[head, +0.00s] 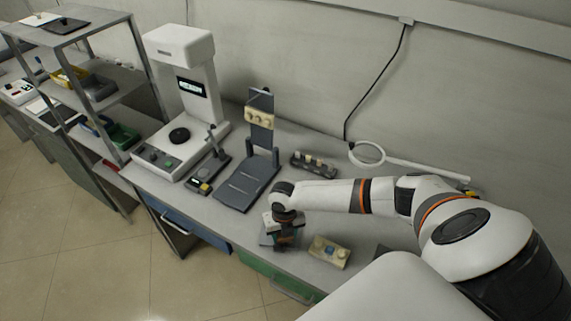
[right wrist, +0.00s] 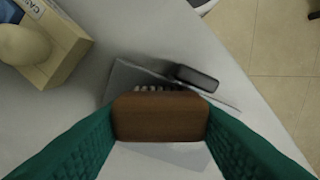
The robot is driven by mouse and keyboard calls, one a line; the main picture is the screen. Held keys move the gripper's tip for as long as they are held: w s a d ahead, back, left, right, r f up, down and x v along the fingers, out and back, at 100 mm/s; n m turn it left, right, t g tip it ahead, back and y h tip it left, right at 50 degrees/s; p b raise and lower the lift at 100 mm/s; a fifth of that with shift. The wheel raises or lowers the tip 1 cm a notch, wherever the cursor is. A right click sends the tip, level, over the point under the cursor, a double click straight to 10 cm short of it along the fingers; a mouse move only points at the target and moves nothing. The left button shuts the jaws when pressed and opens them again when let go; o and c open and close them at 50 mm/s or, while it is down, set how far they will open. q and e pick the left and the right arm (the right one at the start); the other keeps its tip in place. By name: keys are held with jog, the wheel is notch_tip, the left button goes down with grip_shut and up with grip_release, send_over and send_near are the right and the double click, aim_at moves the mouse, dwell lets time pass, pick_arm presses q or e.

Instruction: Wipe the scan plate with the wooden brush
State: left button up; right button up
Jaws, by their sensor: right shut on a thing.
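The wooden brush (right wrist: 160,117) is a brown block with dark and pale bristles showing at its far edge in the right wrist view. My right gripper (head: 282,238) has its teal fingers shut on both sides of it. In the head view the gripper is low over the front part of the bench, and the brush is mostly hidden there. A thin grey sheet or stand (right wrist: 130,75) lies below the brush; I cannot tell whether they touch. The dark flat plate (head: 246,183), apparently the scan plate, lies left of the gripper before an upright holder. My left gripper is out of view.
A beige block (head: 328,252) sits right of the gripper. A small rack (head: 313,165), a white ring-headed lamp (head: 367,154) and a white instrument (head: 181,90) stand behind. A small dark device (head: 208,174) is left of the plate. The bench's front edge is close to the gripper.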

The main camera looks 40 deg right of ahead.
notch_tip(320, 180, up, 6)
jog(key=p, duration=0.5)
jog(key=shift+r, duration=0.1)
jog(key=shift+w, duration=0.1)
jog(key=shift+r+p, duration=0.6)
jog(key=shift+r, duration=0.8)
